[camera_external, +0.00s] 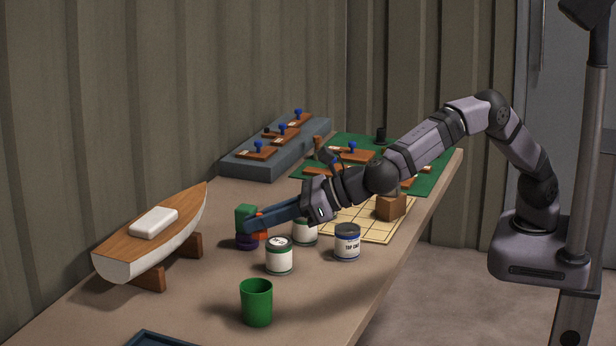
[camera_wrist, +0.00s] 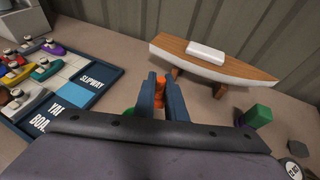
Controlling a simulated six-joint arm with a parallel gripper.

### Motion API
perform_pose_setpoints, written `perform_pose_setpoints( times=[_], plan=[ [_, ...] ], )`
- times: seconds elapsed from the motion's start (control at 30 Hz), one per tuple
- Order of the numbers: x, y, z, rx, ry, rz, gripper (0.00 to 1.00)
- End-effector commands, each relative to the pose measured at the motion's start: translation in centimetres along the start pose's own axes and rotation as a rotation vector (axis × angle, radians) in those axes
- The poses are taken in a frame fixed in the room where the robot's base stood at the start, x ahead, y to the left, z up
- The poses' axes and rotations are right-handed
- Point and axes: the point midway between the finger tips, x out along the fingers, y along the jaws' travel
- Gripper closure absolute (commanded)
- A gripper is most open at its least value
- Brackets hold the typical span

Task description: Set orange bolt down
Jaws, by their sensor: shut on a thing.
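My gripper (camera_external: 254,220) reaches out over the bench with its blue fingers, left of the paint cans. In the wrist view, the two fingers (camera_wrist: 160,86) are closed on the orange bolt (camera_wrist: 160,94), which shows between them. The orange bolt (camera_external: 260,230) is partly hidden by the fingers in the external view. Whether it touches the bench top (camera_external: 205,255) cannot be told. A green block (camera_external: 245,214) stands by the fingertips in the external view, above a dark purple piece (camera_external: 245,241); in the wrist view the green block (camera_wrist: 258,114) is well right of the fingers.
A model boat (camera_external: 155,235) on wooden supports stands left. Paint cans (camera_external: 279,257) (camera_external: 347,243) and a green cup (camera_external: 256,303) stand nearby. Bench between tray and boat is clear.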

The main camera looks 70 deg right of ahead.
Motion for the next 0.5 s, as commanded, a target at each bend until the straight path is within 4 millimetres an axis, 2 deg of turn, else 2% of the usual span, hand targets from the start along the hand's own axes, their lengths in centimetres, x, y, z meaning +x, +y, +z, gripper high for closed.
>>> perform_pose_setpoints(
  times=[0.07,0.23,0.37,0.5],
  plan=[
    [-2.2,1.0,0.9,-0.009,-0.002,0.024,1.0],
    [-5.4,1.4,0.0,-0.027,0.001,0.055,1.0],
    [-7.5,0.6,-1.8,-0.03,0.002,0.058,1.0],
    [-9.5,-1.4,-4.6,-0.022,0.004,0.039,1.0]
  ],
)
